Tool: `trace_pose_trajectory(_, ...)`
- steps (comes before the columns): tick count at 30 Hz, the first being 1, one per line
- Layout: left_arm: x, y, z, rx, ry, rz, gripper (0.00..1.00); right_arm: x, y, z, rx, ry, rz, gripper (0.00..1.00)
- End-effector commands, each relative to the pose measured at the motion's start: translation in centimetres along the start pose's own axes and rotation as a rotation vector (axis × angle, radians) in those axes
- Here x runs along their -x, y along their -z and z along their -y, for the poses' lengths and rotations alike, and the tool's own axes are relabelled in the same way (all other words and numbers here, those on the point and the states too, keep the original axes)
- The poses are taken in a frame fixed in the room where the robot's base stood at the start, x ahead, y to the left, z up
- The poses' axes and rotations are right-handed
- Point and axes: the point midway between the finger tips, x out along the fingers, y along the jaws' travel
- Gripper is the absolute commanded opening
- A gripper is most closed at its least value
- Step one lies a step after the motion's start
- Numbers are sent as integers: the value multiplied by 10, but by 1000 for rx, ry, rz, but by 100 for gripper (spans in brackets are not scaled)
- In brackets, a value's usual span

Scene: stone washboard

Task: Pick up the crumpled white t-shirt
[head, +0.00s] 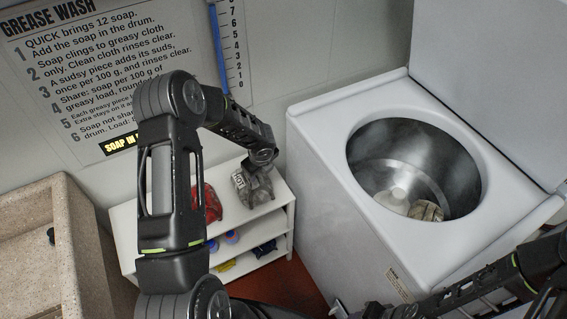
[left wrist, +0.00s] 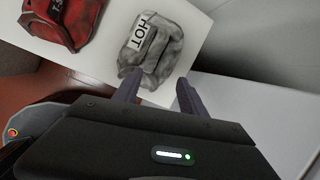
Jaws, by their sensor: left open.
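A crumpled greyish-white garment, apparently the t-shirt (head: 256,190), lies on the top board of a white shelf unit. In the left wrist view the t-shirt (left wrist: 154,42) is a grey-stained bundle with a white "HOT" label. My left gripper (head: 262,166) is just above it in the head view and hides part of it. In the left wrist view my left gripper (left wrist: 160,80) is open, its fingertips by the near edge of the bundle, with nothing held. My right arm crosses the lower right of the head view; its jaws are not clear.
A red bundle (head: 207,203) lies left of the t-shirt on the shelf unit (head: 128,226); lower boards hold small coloured items. A white washer (head: 330,185) with an open drum stands close on the right, a beige cloth (head: 427,210) inside. A stone basin (head: 50,215) is at left.

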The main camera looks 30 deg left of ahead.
Motion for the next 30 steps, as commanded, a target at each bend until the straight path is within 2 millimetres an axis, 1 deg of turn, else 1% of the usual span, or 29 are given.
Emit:
trace_pose_trajectory(1, 0, -12, -2, -81, -16, 37, 49, 0, 0, 0, -1, 0, 0, 36)
trace_pose_trajectory(3, 1, -21, -7, -175, -43, 67, 49, 0, 0, 0, -1, 0, 0, 36)
trace_pose_trajectory(7, 2, -24, -12, -261, -69, 80, 49, 0, 0, 0, -1, 0, 0, 36)
trace_pose_trajectory(17, 1, -23, -12, -277, -69, 76, 49, 0, 0, 0, 0, 0, -1, 36)
trace_pose_trajectory(20, -6, -22, -13, -276, -70, 75, 49, -4, 1, -1, 0, 1, -1, 36)
trace_pose_trajectory(25, -24, -24, -15, -275, -70, 74, 49, -13, 2, -3, 2, 4, -4, 36)
trace_pose_trajectory(30, -25, -25, -14, -275, -68, 75, 49, -12, 2, -3, 3, 5, -5, 36)
